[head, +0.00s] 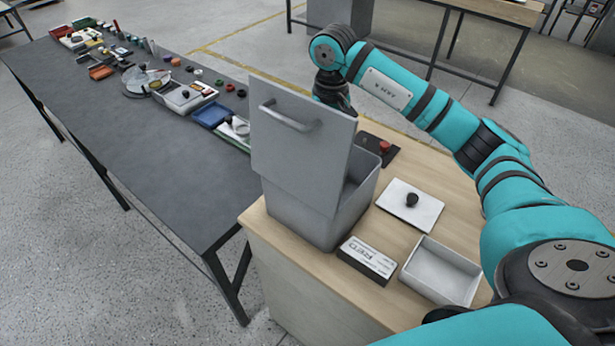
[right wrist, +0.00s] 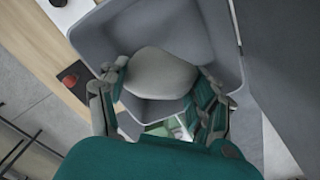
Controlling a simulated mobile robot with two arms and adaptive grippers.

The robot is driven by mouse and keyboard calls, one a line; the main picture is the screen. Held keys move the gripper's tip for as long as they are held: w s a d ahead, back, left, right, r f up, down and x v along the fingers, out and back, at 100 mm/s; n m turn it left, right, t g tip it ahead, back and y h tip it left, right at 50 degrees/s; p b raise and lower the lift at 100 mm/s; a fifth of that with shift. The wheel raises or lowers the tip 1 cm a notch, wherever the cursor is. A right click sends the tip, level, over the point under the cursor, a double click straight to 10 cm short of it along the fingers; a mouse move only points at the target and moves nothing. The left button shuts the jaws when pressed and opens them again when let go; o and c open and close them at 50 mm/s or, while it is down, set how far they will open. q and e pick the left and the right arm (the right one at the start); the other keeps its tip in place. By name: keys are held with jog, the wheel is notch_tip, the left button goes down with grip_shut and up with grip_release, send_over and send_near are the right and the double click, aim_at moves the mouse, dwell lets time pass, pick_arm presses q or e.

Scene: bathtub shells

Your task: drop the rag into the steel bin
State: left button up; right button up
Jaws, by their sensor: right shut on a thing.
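The grey bin (head: 310,215) stands on the wooden cabinet top, with its flat handled panel (head: 300,150) raised on the side nearest me. In the right wrist view the bin's grey walls (right wrist: 225,45) surround an open mouth. My right gripper (right wrist: 161,80) is over this mouth, shut on a pale grey, rounded soft-looking bundle, the rag (right wrist: 160,72). In the head view the fingers and rag are hidden behind the raised panel. I cannot tell how deep the rag sits relative to the rim. My left gripper is in neither view.
On the cabinet are a white plate with a dark knob (head: 411,200), a labelled black box (head: 367,260), an open white tray (head: 442,270) and a red knob (head: 384,146). A long dark table (head: 150,170) at left carries many small items.

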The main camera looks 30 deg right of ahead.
jog(key=shift+f, duration=0.15)
jog(key=shift+s+f, duration=0.1)
jog(key=shift+f, duration=0.15)
jog(key=shift+s+d+f+b, duration=0.1)
jog(key=shift+s+f+b, duration=0.15)
jog(key=shift+f+b, duration=0.3)
jog(key=shift+s+d+f+b, duration=0.1)
jog(key=shift+s+f+b, duration=0.25)
jog(key=shift+f, duration=0.3)
jog(key=shift+w+f+b, duration=0.2)
jog(key=shift+f+b, duration=0.1)
jog(key=shift+f, duration=0.35)
jog(key=shift+w+f+b, duration=0.15)
jog(key=shift+f+b, duration=0.1)
jog(key=shift+f, duration=0.35)
jog(key=o, duration=0.8)
jog(key=shift+c, duration=0.2)
jog(key=o, duration=0.4)
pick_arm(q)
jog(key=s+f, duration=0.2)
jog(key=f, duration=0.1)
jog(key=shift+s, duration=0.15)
pick_arm(e)
jog(key=shift+o, duration=0.3)
